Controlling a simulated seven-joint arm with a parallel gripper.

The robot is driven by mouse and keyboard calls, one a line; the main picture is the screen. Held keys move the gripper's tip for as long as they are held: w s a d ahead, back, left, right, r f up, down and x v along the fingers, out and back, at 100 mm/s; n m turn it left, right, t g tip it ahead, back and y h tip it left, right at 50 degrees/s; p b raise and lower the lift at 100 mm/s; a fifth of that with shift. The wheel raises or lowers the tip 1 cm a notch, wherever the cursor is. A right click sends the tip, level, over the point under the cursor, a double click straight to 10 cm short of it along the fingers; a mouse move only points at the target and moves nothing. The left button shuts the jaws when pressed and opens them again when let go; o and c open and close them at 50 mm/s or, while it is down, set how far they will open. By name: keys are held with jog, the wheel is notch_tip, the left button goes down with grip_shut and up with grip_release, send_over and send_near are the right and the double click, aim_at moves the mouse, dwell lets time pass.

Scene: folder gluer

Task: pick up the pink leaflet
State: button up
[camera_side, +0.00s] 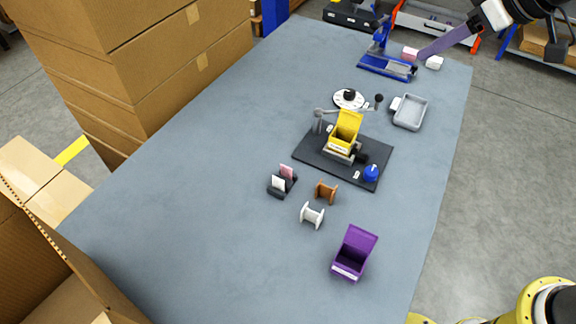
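The pink leaflet (287,171) stands upright in a small dark holder (276,193), left of centre on the grey table. A white leaflet (278,183) stands in the same holder, just in front of the pink one. The lower part of the pink leaflet is hidden by the holder and the white leaflet. I make out no gripper fingers in this view, and nothing touches the pink leaflet.
A brown spool (326,191) and a white spool (312,215) stand right of the holder. A purple open box (353,254) is nearer. A yellow box (345,131) sits on a dark fixture board (311,152). The table (190,205) left of the holder is clear.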

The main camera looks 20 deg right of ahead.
jog(key=w+a+f+n+g, duration=0.1)
jog(key=w+a+f, duration=0.15)
jog(key=a, duration=0.25)
jog(key=w+a+f+n, duration=0.1)
jog(key=w+a+f, duration=0.1)
jog(key=a+f, duration=0.2)
jog(key=n+g, duration=0.2)
jog(key=g, duration=0.1)
send_near(288, 168)
jog(key=x, duration=0.4)
jog(key=shift+w, duration=0.15)
jog(key=shift+x, duration=2.8)
grip_shut()
